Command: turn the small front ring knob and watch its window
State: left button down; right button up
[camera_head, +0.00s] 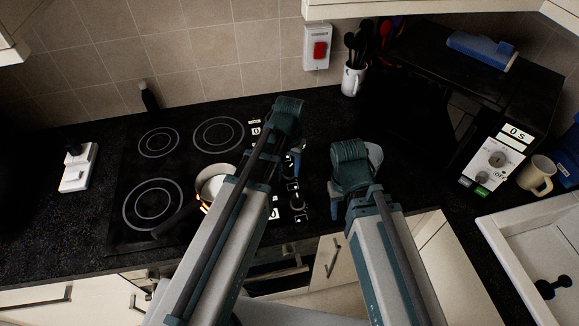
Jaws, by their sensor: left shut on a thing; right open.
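The black hob carries a column of dark knobs (296,202) along its right side, partly hidden by my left arm. A small white window reading 0 (274,213) shows near the front knobs, and another window (255,127) shows farther back. A pan (213,182) stands on the front right ring, with an orange glow at its lower edge. My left gripper (297,150) points down at the far part of the knob column, shut on what appears to be a knob; its tips are mostly hidden. My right gripper (374,157) is open over the dark counter, right of the hob.
Bare rings (152,203) fill the hob's left side. A utensil mug (353,79) stands at the back wall, below and right of a red switch (320,50). At right are a black appliance with a timer panel (495,160), a cream mug (537,174) and a white sink (500,235).

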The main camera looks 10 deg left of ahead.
aim_at(290, 167)
pick_arm(q)
jog(key=shift+c, duration=1.9)
grip_release()
notch_tip(290, 167, up, 14)
jog(key=p, duration=1.4)
pick_arm(e)
notch_tip(290, 167, up, 14)
pick_arm(q)
jog(key=shift+f, duration=0.1)
pick_arm(e)
jog(key=shift+f, duration=0.1)
